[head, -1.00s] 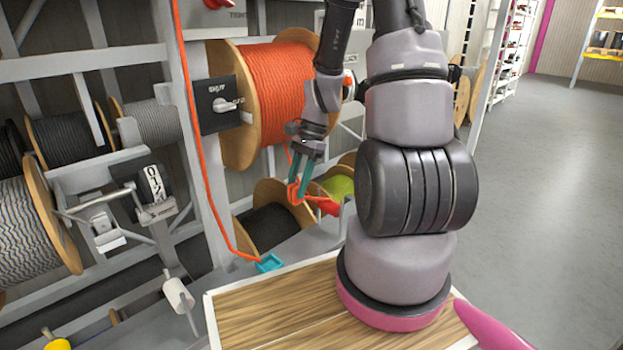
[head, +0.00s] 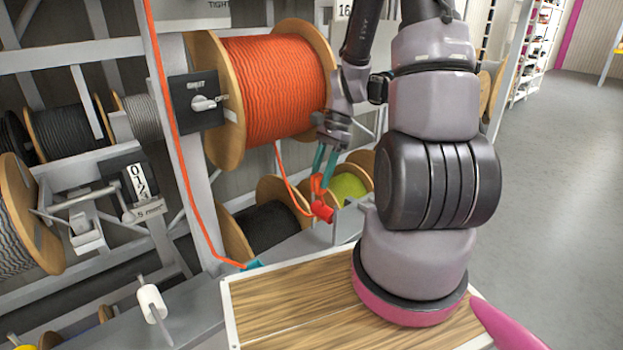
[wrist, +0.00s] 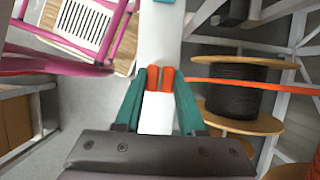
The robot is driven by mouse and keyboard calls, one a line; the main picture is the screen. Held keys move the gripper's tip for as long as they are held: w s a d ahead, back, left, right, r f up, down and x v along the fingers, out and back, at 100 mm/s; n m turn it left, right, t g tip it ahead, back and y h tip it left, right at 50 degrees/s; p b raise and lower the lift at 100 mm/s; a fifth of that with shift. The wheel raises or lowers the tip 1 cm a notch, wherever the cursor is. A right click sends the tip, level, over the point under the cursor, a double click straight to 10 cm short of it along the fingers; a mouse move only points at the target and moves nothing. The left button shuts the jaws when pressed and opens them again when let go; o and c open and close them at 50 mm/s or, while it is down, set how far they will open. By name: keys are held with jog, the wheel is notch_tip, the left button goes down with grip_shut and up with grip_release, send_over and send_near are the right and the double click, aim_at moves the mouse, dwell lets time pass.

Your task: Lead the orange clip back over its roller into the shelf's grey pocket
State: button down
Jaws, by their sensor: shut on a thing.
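My gripper (head: 323,180) points down with its teal fingers shut on the orange clip (head: 318,187). In the wrist view the clip (wrist: 160,77) sits between the fingertips, with a white block just behind it. The orange cable (head: 284,170) runs from the clip up to the big orange reel (head: 275,90); in the wrist view it leaves to the right. A red roller (head: 322,211) is at the shelf's edge, just below the clip; whether they touch I cannot tell. The grey shelf (wrist: 163,40) lies ahead of the clip in the wrist view. I cannot clearly make out the grey pocket.
A black reel (head: 265,225) and a yellow-green reel (head: 347,185) stand low behind the clip. A second orange cable (head: 185,170) runs down the rack post to a teal holder (head: 253,265). A wooden-topped surface (head: 300,300) is below my arm. Open floor lies at right.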

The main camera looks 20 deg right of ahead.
jog(key=w+d, duration=0.3)
jog(key=d, duration=0.6)
jog(key=shift+w+a, duration=0.1)
jog(key=shift+w, duration=0.05)
dwell(0.5)
